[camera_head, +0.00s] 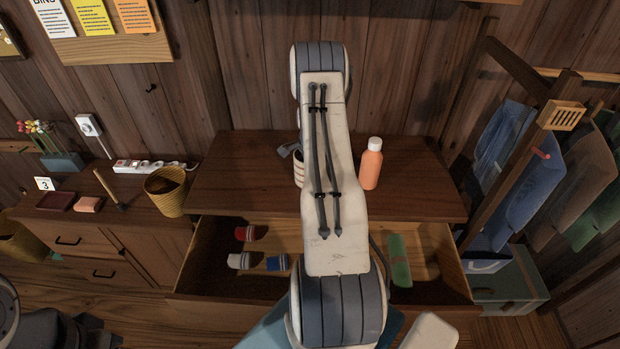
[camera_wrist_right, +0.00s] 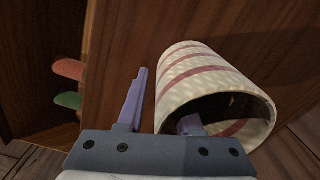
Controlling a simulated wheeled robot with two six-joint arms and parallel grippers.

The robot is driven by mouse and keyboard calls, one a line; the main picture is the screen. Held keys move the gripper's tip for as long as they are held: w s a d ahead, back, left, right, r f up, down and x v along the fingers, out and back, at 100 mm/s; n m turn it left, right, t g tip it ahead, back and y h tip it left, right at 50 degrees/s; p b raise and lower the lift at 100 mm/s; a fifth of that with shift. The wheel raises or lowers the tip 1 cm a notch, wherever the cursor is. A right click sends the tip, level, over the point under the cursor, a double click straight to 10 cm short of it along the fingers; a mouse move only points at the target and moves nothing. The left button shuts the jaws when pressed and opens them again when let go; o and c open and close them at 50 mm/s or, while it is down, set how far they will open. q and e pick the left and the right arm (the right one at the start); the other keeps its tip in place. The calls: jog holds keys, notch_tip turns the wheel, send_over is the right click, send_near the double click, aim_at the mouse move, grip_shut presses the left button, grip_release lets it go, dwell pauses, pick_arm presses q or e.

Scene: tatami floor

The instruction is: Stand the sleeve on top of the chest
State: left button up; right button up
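The sleeve (camera_wrist_right: 205,75) is a hollow cream tube with red stripes. In the head view a strip of the sleeve (camera_head: 299,172) shows on top of the chest (camera_head: 420,190), left of my raised right arm, which hides the rest. It looks upright there. In the right wrist view its open mouth faces the camera. My right gripper (camera_wrist_right: 162,115) has one finger outside the wall and the other inside the mouth, with a gap between the outer finger and the wall. My left gripper is out of view; part of my left arm shows at the lower left.
An orange bottle (camera_head: 371,165) stands on the chest right of my arm. A side cabinet (camera_head: 80,230) with a basket (camera_head: 166,190) stands left; a clothes rack (camera_head: 510,165) stands right.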

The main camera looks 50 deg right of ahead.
jog(key=shift+r, duration=0.1)
jog(key=shift+r, duration=0.2)
notch_tip(320, 180, up, 10)
jog(key=b, duration=0.3)
jog(key=shift+r+b, duration=0.25)
jog(key=shift+b, duration=0.1)
jog(key=shift+r, duration=0.65)
jog(key=w+a+r+n, duration=0.2)
jog(key=a+n, duration=0.1)
jog(key=a, duration=0.5)
jog(key=w+a+r+n, duration=0.2)
jog(key=w+a+n, duration=0.1)
jog(key=a, duration=0.4)
jog(key=s+a+r+n, duration=0.2)
jog(key=a+n, duration=0.3)
jog(key=a, duration=0.5)
jog(key=s+a+r+n, duration=0.2)
jog(key=a+n, duration=0.3)
jog(key=a, duration=0.4)
jog(key=s+a+n, duration=0.7)
jog(key=s+n, duration=0.1)
jog(key=s, duration=0.3)
jog(key=s+a+n+y, duration=0.1)
jog(key=s+a+n, duration=0.7)
jog(key=s, duration=0.3)
jog(key=shift+f, duration=0.15)
